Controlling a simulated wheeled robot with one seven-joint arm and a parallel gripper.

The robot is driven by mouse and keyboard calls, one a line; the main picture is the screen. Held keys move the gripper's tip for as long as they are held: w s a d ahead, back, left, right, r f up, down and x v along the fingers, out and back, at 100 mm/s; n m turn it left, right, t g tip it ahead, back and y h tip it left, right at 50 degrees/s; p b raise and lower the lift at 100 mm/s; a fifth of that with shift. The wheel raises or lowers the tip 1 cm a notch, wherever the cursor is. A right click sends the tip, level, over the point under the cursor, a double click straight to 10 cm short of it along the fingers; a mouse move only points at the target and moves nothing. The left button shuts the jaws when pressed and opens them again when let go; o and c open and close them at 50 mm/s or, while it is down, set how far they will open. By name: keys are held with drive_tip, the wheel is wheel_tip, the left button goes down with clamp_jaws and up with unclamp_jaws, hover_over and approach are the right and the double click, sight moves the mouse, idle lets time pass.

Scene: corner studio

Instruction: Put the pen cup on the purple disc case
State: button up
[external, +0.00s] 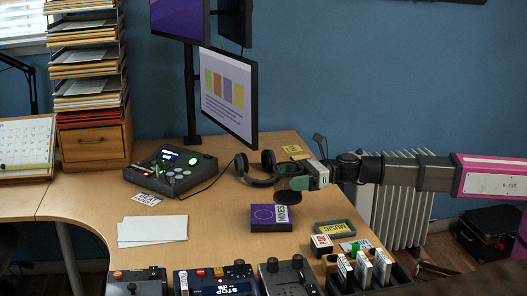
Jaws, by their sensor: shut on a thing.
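The purple disc case (270,218) lies flat on the desk, a dark purple box with a ring on its top and a white label on its right side. My gripper (297,171) reaches in from the right, above and behind the case. It is shut on the pen cup (287,173), a dark greenish cup, which looks held above the desk, behind and a little right of the case. The fingers partly cover the cup, and its contents cannot be made out.
A dark round thing (289,197) is just behind the case. Headphones (260,180) are left of the gripper. A yellow-labelled tray (334,231) and small boxes are at the right. White papers (152,231) lie at the left. Control boxes (215,280) line the front.

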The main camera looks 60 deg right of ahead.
drive_tip(key=shift+w+d+f, duration=1)
drive_tip(key=shift+w+f, duration=0.55)
drive_tip(key=shift+f, duration=0.2)
drive_tip(key=shift+w+d+f, duration=1)
drive_tip(key=shift+w+f, duration=0.6)
drive_tip(key=shift+f, duration=0.2)
drive_tip(key=shift+w+d+f, duration=1)
drive_tip(key=shift+w+f, duration=0.55)
drive_tip(key=shift+f, duration=0.2)
drive_tip(key=shift+f, duration=0.15)
drive_tip(key=o, duration=0.8)
drive_tip(key=v, duration=1.2)
drive_tip(key=shift+w, duration=0.1)
